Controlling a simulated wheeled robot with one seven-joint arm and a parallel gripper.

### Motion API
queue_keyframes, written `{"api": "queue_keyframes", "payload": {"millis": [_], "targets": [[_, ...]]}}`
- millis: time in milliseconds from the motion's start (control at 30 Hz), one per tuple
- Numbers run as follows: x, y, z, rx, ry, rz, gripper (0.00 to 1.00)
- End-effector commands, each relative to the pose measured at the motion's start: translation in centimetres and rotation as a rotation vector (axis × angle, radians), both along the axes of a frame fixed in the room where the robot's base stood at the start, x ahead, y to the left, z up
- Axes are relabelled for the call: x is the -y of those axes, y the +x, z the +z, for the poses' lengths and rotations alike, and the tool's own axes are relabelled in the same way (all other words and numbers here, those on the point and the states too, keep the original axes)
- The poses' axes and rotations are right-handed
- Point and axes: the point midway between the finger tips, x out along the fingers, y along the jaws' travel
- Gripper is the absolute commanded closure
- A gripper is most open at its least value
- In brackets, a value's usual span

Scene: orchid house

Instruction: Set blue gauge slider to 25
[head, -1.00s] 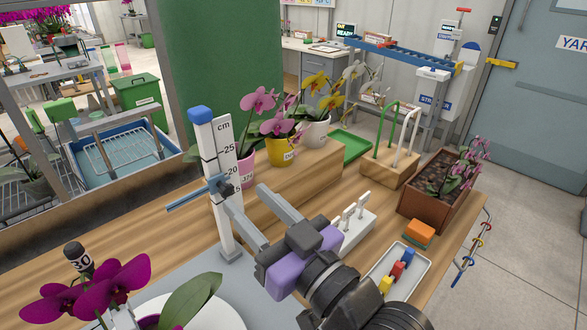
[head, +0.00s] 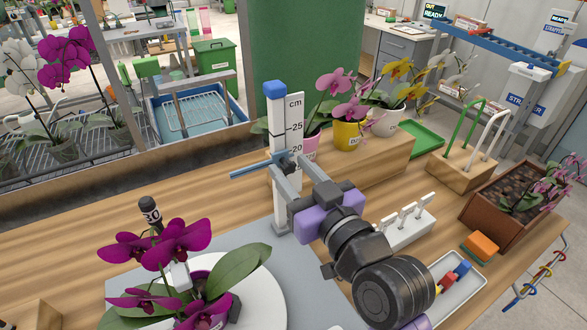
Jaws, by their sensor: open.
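The white gauge post (head: 293,108) with a blue cap stands upright on the bench, marked in cm with 25 and 20 readable. The blue slider (head: 250,168) sits on it a little below the 20 mark, its bar pointing left. Its dark clamp (head: 285,157) is partly hidden by my gripper. My gripper (head: 290,164) is open, with its grey fingertips close about the slider's height, one in front of the post and one to its right. I cannot tell whether they touch it.
A magenta orchid (head: 180,240) on a white round plate (head: 262,297) stands at front left. Potted orchids, including a yellow pot (head: 349,134), stand behind the gauge. A white block with upright pegs (head: 405,228) and a tray of coloured pieces (head: 470,291) lie right of my arm.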

Motion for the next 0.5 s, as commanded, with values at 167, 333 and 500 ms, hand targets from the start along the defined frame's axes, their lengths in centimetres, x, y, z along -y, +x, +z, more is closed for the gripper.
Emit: {"api": "queue_keyframes", "payload": {"millis": [167, 333, 500], "targets": [[-0.04, 0.07, -0.01, 0.0, 0.0, -0.001, 0.58], [-0.03, 0.06, -0.01, 0.0, 0.0, 0.0, 0.77], [-0.03, 0.06, -0.02, 0.0, 0.0, 0.0, 1.0]]}}
